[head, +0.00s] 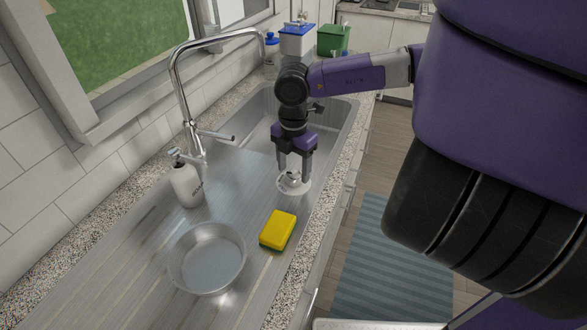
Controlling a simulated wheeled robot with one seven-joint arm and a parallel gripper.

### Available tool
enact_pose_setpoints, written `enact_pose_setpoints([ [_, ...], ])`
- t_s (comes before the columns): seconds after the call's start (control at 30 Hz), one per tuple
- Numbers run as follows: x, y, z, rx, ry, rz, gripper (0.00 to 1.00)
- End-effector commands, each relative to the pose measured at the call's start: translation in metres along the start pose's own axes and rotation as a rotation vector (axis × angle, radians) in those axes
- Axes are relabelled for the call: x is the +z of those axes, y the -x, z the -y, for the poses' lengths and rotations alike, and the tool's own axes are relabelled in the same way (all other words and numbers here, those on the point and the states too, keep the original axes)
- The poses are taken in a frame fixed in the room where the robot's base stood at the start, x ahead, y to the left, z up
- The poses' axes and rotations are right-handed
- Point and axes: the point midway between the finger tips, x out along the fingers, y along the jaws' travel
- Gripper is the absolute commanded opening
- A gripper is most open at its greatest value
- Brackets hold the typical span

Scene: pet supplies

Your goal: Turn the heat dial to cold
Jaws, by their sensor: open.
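A small white round base with a metallic knob on it (292,182), which looks like the heat dial, sits on the steel worktop by the sink's near end. Its marks and the knob's setting are too small to read. My gripper (294,172) points down over it, open, with one finger on each side of the knob. I cannot tell whether the fingers touch the knob. The fingers hide part of the dial.
A yellow and green sponge (278,230) and a metal bowl (206,258) lie in front of the dial. A soap bottle (186,181) and a tall faucet (192,125) stand left. The sink basin (335,122) is behind; blue-lidded (297,40) and green (333,40) containers stand further back.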

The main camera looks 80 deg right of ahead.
Motion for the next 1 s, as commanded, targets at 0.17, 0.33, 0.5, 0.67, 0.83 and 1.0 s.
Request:
enact_pose_setpoints([
  [0.17,-0.0007,-0.0109,-0.0002,0.001,0.001,-0.001,0.62],
  [0.33,-0.0003,-0.0124,-0.0003,0.001,0.001,0.000,0.62],
  [0.5,-0.0003,-0.0121,-0.0002,0.001,0.001,0.000,0.46],
  [0.67,-0.0003,-0.0119,-0.0002,0.001,0.001,0.000,0.15],
  [0.83,-0.0002,-0.0119,-0.0003,0.002,0.003,0.000,0.00],
  [1.0,0.0000,-0.0130,-0.0003,0.002,0.029,0.001,0.00],
])
